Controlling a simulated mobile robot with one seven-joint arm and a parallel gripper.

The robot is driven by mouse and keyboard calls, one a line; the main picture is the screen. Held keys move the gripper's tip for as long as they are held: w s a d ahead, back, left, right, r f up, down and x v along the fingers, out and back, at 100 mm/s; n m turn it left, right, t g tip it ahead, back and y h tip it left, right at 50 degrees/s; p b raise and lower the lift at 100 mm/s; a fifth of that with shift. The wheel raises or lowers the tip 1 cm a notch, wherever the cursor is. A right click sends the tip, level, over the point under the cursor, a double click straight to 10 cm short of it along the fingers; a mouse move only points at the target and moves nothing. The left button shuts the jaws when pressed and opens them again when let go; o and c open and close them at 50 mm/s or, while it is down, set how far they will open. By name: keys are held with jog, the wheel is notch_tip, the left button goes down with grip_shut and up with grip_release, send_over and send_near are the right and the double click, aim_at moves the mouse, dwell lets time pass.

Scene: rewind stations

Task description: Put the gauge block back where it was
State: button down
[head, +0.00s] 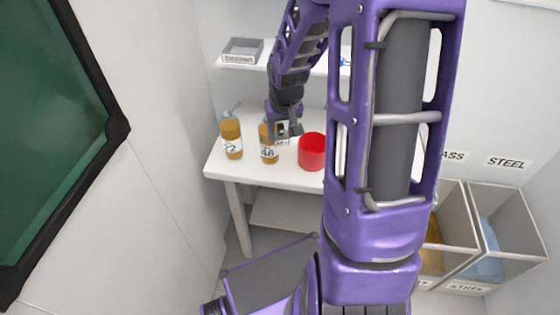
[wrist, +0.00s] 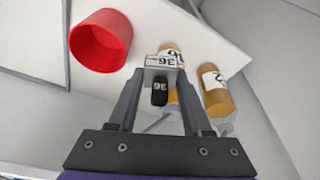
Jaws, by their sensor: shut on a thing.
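My gripper (wrist: 161,80) is shut on a small grey gauge block (wrist: 155,73) with a white label reading 36. A black piece with 36 on it shows between the fingers. In the head view my gripper (head: 284,131) holds the block above the white table, in front of the amber bottle labelled 46 (head: 268,155) and left of the red cup (head: 312,152). In the wrist view the red cup (wrist: 100,42) is left of the block and an amber bottle (wrist: 216,95) is right of it. My gripper partly hides the other bottle.
A second amber bottle labelled 22 (head: 232,140) stands at the left of the white table (head: 222,173). A grey labelled tray (head: 242,50) sits on the shelf above. Open bins, one labelled STEEL (head: 490,238), stand at the right. My arm hides the table's right part.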

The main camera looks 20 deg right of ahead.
notch_tip(320, 180, down, 12)
jog(key=shift+b, duration=0.9)
jog(key=shift+f, duration=0.1)
jog(key=shift+c, duration=1.7)
grip_release()
